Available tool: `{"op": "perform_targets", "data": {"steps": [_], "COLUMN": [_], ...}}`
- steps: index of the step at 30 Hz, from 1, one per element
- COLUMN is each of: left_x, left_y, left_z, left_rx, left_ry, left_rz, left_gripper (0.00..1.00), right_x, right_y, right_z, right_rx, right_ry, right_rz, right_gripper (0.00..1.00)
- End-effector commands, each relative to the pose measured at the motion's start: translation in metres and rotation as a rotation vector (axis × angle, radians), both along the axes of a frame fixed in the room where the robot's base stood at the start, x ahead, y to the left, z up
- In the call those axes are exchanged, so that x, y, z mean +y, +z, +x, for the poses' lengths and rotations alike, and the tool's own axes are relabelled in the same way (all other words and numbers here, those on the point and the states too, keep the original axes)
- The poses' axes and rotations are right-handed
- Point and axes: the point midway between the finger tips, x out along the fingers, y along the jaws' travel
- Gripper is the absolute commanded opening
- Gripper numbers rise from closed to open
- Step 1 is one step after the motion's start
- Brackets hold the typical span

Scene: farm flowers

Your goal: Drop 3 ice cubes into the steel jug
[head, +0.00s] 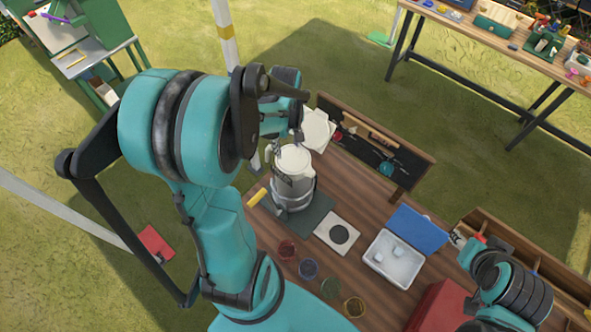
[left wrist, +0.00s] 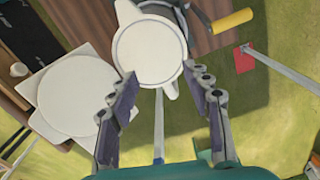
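The steel jug (head: 292,194) stands on a dark mat on the wooden table. A white round lid-like piece (head: 293,159) shows at its top; it also shows in the left wrist view (left wrist: 150,48), with small tabs. My left gripper (left wrist: 168,100) is open, its fingers spread just short of this piece; nothing is between the pads. A white ice box (head: 371,265) with a raised blue lid (head: 418,229) holds pale ice cubes (head: 399,252). My right gripper (head: 478,252) is near the right side of the table; its fingers are too unclear to judge.
Several small bowls (head: 308,269) line the near side. A dark upright board (head: 376,152) edges the far side, by a white plate (head: 316,129). A red box (head: 440,308) stands near my right arm.

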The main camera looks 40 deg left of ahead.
Motion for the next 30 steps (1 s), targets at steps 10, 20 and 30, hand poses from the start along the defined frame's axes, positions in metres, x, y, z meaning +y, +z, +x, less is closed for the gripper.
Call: {"op": "perform_targets", "data": {"steps": [10, 20, 30], "left_x": [0.0, 0.0, 0.0], "left_y": [0.02, 0.088, 0.12], "left_z": [0.0, 0.0, 0.0], "left_rx": [0.0, 0.0, 0.0], "left_ry": [0.0, 0.0, 0.0], "left_rz": [0.0, 0.0, 0.0], "left_gripper": [0.49, 0.49, 0.49], "right_x": [0.0, 0.0, 0.0], "right_y": [0.0, 0.0, 0.0], "right_z": [0.0, 0.0, 0.0], "right_rx": [0.0, 0.0, 0.0], "right_ry": [0.0, 0.0, 0.0], "right_rz": [0.0, 0.0, 0.0], "right_gripper": [0.4, 0.4, 0.4]}}
